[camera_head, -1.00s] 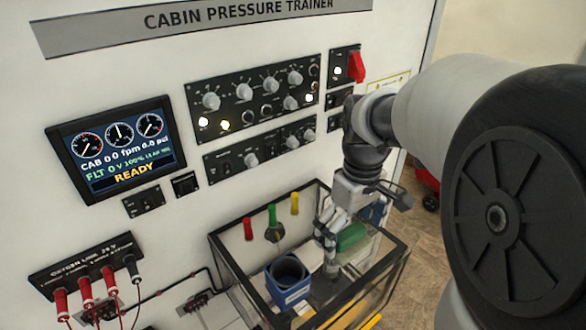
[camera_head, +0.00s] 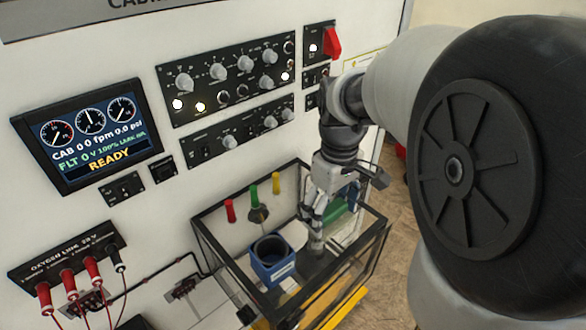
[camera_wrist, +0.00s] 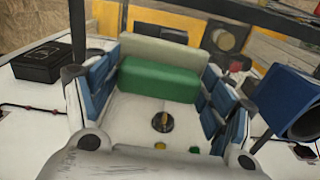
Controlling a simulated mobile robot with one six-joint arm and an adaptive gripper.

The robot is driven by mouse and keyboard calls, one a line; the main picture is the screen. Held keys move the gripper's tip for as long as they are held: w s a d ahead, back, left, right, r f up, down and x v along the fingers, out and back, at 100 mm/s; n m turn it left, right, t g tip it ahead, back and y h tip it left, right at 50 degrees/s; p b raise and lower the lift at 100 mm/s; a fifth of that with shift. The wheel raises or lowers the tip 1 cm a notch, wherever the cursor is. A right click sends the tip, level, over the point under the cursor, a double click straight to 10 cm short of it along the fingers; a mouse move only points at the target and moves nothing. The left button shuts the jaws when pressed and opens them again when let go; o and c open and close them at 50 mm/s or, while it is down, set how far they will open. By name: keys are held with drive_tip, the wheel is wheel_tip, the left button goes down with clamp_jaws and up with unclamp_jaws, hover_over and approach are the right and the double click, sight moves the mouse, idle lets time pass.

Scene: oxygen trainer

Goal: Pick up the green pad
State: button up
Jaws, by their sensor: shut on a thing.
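The green pad (camera_wrist: 158,80) lies between the two blue-lined fingers of my gripper (camera_head: 313,228) in the wrist view. A pale grey-green strip runs along its far side. My gripper is shut on the pad. In the head view, the gripper reaches down inside the clear-walled, black-framed box, and part of the green pad (camera_head: 337,213) shows to its right. The fingers hide the rest. I cannot tell whether the pad is clear of the surface below.
A blue open-topped container (camera_head: 273,262) stands left of my gripper in the box (camera_head: 384,232). Red (camera_head: 230,210), yellow and green handles stand at the back. The control panel (camera_head: 230,85) rises behind. A blue item (camera_head: 354,192) is near the right wall.

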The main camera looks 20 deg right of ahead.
sight(331, 208)
drive_tip(key=shift+s+f, duration=0.2)
drive_tip(key=shift+c, duration=0.9)
drive_tip(key=shift+f, duration=0.1)
drive_tip(key=shift+r, duration=0.3)
drive_tip(key=shift+c, duration=0.9)
drive_tip(key=r+p, duration=0.1)
drive_tip(key=r, duration=0.9)
drive_tip(key=r+p, duration=0.1)
drive_tip(key=r, duration=0.8)
drive_tip(key=shift+w+r, duration=0.2)
drive_tip(key=shift+r, duration=0.2)
drive_tip(key=shift+c, duration=0.9)
